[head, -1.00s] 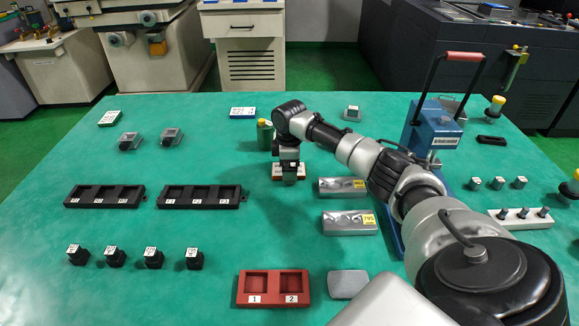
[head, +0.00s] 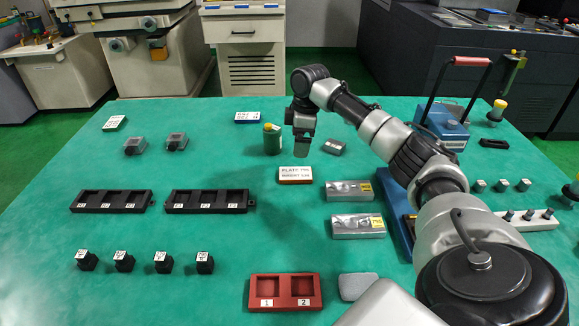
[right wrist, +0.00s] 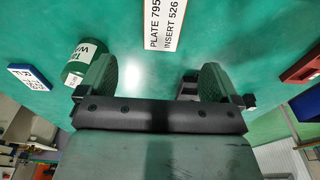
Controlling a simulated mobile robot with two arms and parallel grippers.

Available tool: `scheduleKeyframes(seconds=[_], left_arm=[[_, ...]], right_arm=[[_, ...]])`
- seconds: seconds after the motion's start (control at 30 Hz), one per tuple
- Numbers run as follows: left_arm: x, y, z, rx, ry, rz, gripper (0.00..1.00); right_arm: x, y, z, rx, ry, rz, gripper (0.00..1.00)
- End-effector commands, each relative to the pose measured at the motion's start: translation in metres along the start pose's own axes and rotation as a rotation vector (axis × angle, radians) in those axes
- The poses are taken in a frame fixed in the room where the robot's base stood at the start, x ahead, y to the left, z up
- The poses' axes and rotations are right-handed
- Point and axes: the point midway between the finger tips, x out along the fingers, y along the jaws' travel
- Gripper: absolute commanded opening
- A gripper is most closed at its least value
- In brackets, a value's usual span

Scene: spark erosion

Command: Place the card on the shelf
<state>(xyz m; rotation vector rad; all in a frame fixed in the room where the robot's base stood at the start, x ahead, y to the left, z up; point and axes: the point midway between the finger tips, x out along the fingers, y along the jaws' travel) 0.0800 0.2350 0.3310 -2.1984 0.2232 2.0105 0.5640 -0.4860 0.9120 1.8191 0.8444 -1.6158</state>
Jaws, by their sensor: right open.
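The card (head: 295,175), white with black print and an orange-brown edge, lies flat on the green table. In the right wrist view the card (right wrist: 166,22) reads "PLATE 795 INSERT 526" and is partly cut off at the top. My right gripper (head: 302,150) hangs above and just behind the card, apart from it. In the right wrist view my right gripper (right wrist: 152,80) has its two fingers wide apart with nothing between them. My left gripper is not in view. I cannot make out a shelf for certain.
A green canister (head: 271,140) stands close left of my right gripper. A blue-edged label (head: 248,117) lies behind it. Two metal blocks (head: 350,191) are right of the card. Black trays (head: 210,210) lie left and a red tray (head: 250,292) in front. Table before the card is clear.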

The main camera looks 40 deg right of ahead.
Motion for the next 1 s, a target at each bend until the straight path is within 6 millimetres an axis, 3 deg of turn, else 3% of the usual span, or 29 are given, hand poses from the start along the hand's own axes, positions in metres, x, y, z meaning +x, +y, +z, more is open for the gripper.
scheduleKeyframes(seconds=[0.2, 0.47, 0.73, 1.0], left_arm=[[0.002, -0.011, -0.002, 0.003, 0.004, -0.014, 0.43], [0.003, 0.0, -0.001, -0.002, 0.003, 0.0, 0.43], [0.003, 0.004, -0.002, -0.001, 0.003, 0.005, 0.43], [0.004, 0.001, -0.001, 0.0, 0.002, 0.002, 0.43]], right_arm=[[0.034, -0.001, 0.0, -0.002, 0.0, -0.003, 0.94], [0.057, -0.001, 0.0, -0.003, -0.001, -0.001, 0.94], [0.096, -0.005, 0.003, -0.002, -0.001, -0.002, 0.94], [0.105, -0.004, 0.003, -0.002, 0.0, 0.001, 0.94]])
